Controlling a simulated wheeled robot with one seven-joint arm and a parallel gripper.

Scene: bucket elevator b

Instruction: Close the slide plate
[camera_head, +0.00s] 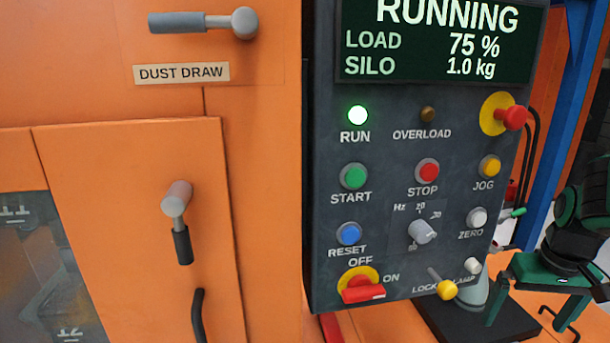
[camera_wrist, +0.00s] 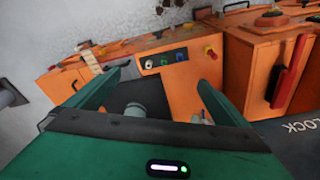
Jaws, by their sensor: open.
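I cannot make out a slide plate for certain in either view. My gripper (camera_head: 528,322) is at the lower right of the head view, with green fingers spread apart and nothing visible between them. It is right of and below the dark control panel (camera_head: 385,215). In the wrist view my gripper (camera_wrist: 160,78) is also open, its fingers pointing toward an orange machine (camera_wrist: 175,95) with a small button panel (camera_wrist: 178,60). The fingers and palm hide part of that machine.
The panel screen (camera_head: 440,42) reads RUNNING, load 75 %, silo 1.0 kg; the RUN lamp (camera_head: 358,115) is green. Orange cabinet doors with handles (camera_head: 180,225) fill the left. A blue post (camera_head: 557,120) stands beside my arm. An orange box (camera_wrist: 262,70) with a red lever (camera_wrist: 291,72) stands right.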

